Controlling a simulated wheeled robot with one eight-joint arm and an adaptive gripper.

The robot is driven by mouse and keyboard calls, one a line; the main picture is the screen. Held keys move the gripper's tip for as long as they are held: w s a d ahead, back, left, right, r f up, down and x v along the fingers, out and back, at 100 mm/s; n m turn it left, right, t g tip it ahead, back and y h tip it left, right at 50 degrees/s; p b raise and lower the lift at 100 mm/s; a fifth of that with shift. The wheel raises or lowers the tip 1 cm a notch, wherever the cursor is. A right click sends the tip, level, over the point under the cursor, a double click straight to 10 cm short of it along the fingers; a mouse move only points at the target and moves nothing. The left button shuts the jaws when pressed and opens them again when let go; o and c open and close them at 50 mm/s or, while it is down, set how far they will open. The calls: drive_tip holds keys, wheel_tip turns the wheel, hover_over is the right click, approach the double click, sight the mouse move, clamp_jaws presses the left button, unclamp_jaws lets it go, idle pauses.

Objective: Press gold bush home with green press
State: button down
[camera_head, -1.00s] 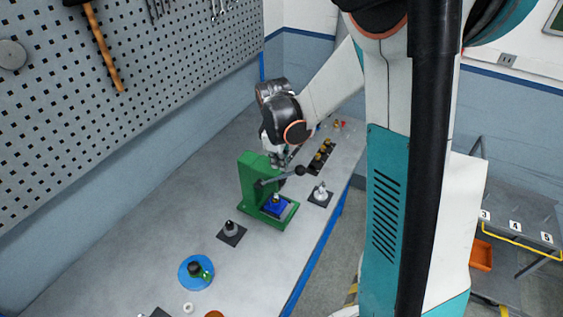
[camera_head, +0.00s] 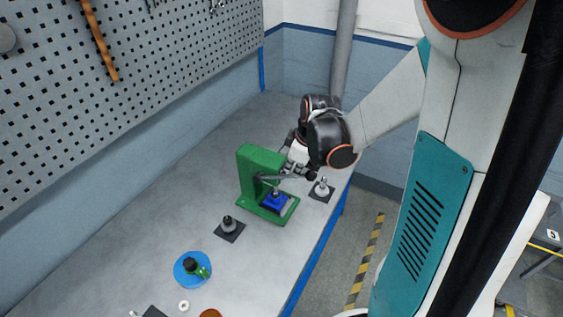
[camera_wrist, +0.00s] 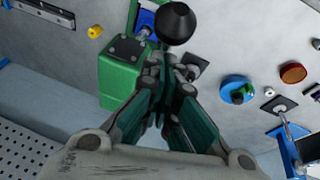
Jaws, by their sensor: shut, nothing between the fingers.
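The green press (camera_head: 256,172) stands upright on the bench, with a blue block (camera_head: 274,204) on its base. A small pale part sits on the block; I cannot tell whether it is the gold bush. The press's grey lever (camera_head: 278,178) reaches right to a black knob (camera_head: 311,175). My gripper is at the lever's knob end, behind and above the press. In the wrist view my gripper (camera_wrist: 178,66) is shut and empty, close to the black knob (camera_wrist: 174,22) and beside the green press top (camera_wrist: 125,65). I cannot tell whether it touches the lever. A small yellow piece (camera_wrist: 95,31) lies apart from the press.
A dark pad with a pale part (camera_head: 322,188) is right of the press. Another pad with a grey part (camera_head: 229,226) is at front left. A blue round stand (camera_head: 192,270) and a white ring (camera_head: 184,306) are nearer. The pegboard (camera_head: 130,80) borders the bench.

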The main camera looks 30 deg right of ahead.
drive_tip(key=shift+s+d+f+t+b, duration=0.15)
drive_tip(key=shift+s+f+b, duration=0.4)
drive_tip(key=shift+f+b, duration=0.1)
drive_tip(key=shift+s+d+f+t+b, duration=0.15)
drive_tip(key=shift+s+f+b, duration=0.4)
drive_tip(key=shift+f, duration=0.05)
wheel_tip(320, 180, up, 14)
drive_tip(key=s+p, duration=0.1)
drive_tip(key=p, duration=0.9)
drive_tip(key=shift+s+a, duration=0.25)
drive_tip(key=shift+a, duration=0.15)
